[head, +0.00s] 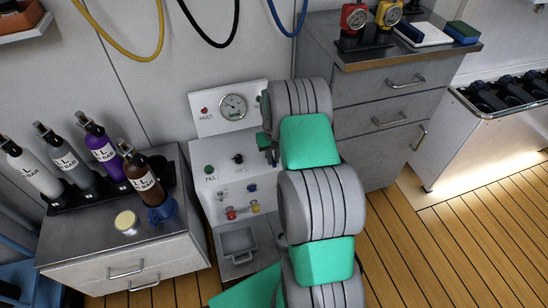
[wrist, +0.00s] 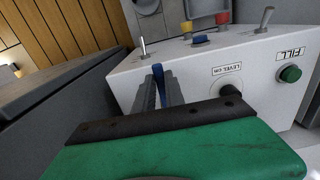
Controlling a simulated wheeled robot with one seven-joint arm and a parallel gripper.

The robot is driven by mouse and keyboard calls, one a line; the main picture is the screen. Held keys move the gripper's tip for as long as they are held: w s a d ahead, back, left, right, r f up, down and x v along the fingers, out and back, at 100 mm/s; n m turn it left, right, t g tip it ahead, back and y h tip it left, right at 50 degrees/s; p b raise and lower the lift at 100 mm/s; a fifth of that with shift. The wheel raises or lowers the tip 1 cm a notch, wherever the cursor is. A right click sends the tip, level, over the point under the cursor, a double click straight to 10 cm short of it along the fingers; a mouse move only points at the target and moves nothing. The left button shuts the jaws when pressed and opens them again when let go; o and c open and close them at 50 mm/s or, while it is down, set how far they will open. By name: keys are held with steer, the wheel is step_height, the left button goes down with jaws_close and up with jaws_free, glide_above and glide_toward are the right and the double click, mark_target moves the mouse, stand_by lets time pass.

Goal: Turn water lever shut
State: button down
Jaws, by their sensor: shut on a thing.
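The white fill panel (head: 222,188) stands in the middle of the head view. In the wrist view, its face (wrist: 225,65) appears upside down. My gripper (wrist: 160,90) is in front of the panel in the wrist view, with its two grey fingers close together. A narrow blue lever (wrist: 158,72) shows between the fingertips, and the gripper is shut on it. The lever's base is hidden by the fingers. In the head view, my gripper (head: 268,148) is at the panel's right side, partly hidden by my arm. The held lever cannot be made out there.
The panel also carries a green FILL button (wrist: 291,74), a black knob (wrist: 231,90), red (head: 231,213), yellow (head: 255,206) and blue (head: 252,187) controls and metal toggles. A gauge (head: 233,107) is above. Bottles stand on the left cabinet (head: 90,232); a drawer cabinet (head: 375,95) is at right.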

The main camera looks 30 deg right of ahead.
steer(key=c, duration=1.4)
jaws_free()
step_height(320, 180, up, 8)
steer(key=p, duration=0.1)
steer(key=shift+p, duration=0.3)
steer(key=shift+f, duration=0.1)
